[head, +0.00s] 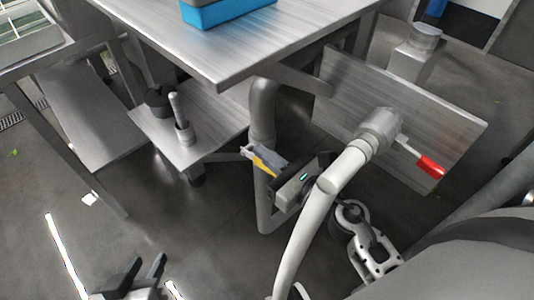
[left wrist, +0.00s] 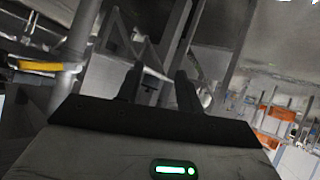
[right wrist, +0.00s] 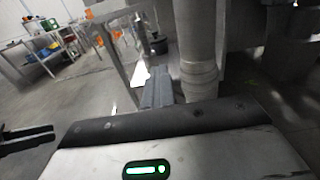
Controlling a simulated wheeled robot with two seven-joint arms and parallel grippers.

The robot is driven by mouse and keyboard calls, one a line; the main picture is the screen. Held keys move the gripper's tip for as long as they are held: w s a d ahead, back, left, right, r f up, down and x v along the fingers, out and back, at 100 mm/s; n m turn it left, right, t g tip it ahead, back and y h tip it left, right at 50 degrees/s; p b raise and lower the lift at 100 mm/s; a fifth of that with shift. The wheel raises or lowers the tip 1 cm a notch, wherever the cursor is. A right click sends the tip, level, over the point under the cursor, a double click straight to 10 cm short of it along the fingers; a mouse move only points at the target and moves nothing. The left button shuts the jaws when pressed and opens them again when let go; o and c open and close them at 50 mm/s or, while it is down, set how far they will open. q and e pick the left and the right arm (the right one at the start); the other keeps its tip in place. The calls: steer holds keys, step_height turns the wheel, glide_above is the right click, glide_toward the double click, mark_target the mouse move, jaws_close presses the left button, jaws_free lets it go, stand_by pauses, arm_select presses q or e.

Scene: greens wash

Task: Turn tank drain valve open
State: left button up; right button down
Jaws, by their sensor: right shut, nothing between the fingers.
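A yellow lever (head: 264,160) shows by the grey vertical drain pipe (head: 262,105) under the steel table. The lever also shows in the left wrist view (left wrist: 42,66), sticking out left of a pipe. My right gripper (head: 254,152) is shut and empty, with its fingers close beside the yellow lever; I cannot tell whether they touch. In the right wrist view its closed fingers (right wrist: 158,85) lie just left of the pipe (right wrist: 197,60); the lever is hidden there. A red-handled lever (head: 430,165) is on a pale curved pipe (head: 318,215). My left gripper (head: 137,275) is open and empty, low at the left.
The steel table (head: 270,50) overhangs the pipe and carries a blue tray (head: 220,10). A lower shelf (head: 220,125) with an upright grey post (head: 178,110) stands left. A sloping metal panel (head: 450,125) is at the right. The floor at lower left is mostly clear.

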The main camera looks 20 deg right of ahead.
mark_target(260, 163)
arm_select(q)
steer(key=shift+c, duration=0.3)
steer(key=shift+w+d+r, duration=0.1)
steer(key=shift+w+r, duration=0.05)
steer(key=c, duration=0.5)
steer(key=shift+w+d+n, duration=0.1)
steer(key=shift+d+n, duration=0.15)
steer(key=shift+n, duration=0.05)
jaws_close()
steer(key=w+d+r+n+g+h, duration=0.1)
steer(key=w+d+n+g+h, duration=0.1)
steer(key=d+n, duration=1)
steer(key=w+d+r+n+g+h, duration=0.2)
steer(key=d+n+h, duration=0.5)
steer(key=d+n, duration=0.6)
steer(key=shift+w+d+r+n+g, duration=0.15)
steer(key=shift+w+d+n+g, duration=0.4)
steer(key=shift+g, duration=0.85)
